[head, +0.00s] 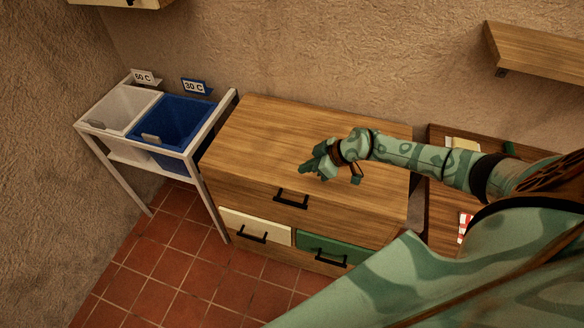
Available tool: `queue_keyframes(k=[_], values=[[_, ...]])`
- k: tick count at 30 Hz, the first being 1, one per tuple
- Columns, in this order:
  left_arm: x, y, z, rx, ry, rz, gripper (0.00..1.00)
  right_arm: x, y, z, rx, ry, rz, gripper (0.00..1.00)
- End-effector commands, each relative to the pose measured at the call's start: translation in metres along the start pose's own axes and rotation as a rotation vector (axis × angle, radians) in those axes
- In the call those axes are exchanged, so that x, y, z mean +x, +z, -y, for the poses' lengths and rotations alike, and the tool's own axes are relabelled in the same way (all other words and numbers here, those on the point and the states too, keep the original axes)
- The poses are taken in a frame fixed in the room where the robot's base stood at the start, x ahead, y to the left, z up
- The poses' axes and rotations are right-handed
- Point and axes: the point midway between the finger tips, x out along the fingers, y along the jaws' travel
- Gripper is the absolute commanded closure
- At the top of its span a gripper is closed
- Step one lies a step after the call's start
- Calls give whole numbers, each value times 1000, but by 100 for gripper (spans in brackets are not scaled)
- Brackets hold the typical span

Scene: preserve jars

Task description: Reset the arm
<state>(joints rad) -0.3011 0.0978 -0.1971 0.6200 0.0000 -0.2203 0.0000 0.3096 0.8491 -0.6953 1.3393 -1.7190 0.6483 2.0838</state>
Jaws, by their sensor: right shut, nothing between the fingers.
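My right arm (420,165) comes in from the right, green with darker patches, and reaches left over a wooden chest of drawers (270,130). Its gripper (311,167) is over the front part of the chest top, shut, with nothing held. I cannot tell how high it is above the wood. My left gripper is not in view.
Left of the chest stands a white rack with a white bin (118,108) and a blue bin (180,125), tagged 60 C and 30 C. The chest has a cream drawer (240,225) and a green drawer (322,245). A wall shelf (540,55) is upper right. Tiled floor (170,270) is clear.

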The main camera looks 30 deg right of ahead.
Motion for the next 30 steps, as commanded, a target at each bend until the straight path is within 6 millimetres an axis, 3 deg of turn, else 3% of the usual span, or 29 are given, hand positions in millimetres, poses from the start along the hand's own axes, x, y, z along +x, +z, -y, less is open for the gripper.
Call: queue_keyframes(k=[5, 14, 17, 19, 21, 24, 26, 30], values=[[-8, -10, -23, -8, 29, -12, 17, -22, 0, 2, 0, -2, 0, 100], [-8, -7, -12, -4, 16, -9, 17, -23, -4, 6, -9, -3, -20, 100], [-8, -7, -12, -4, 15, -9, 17, -13, -26, 27, -65, -1, -127, 100], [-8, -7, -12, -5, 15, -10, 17, -6, -58, 55, -133, 35, -282, 100], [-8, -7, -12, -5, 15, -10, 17, -10, -100, 83, -193, 153, -472, 100], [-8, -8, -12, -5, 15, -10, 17, -39, -136, 98, -206, 451, -609, 100], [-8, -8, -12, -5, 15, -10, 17, -60, -136, 97, -182, 635, -574, 100], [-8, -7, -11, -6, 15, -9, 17, -99, -103, 96, -131, 883, -313, 100]])
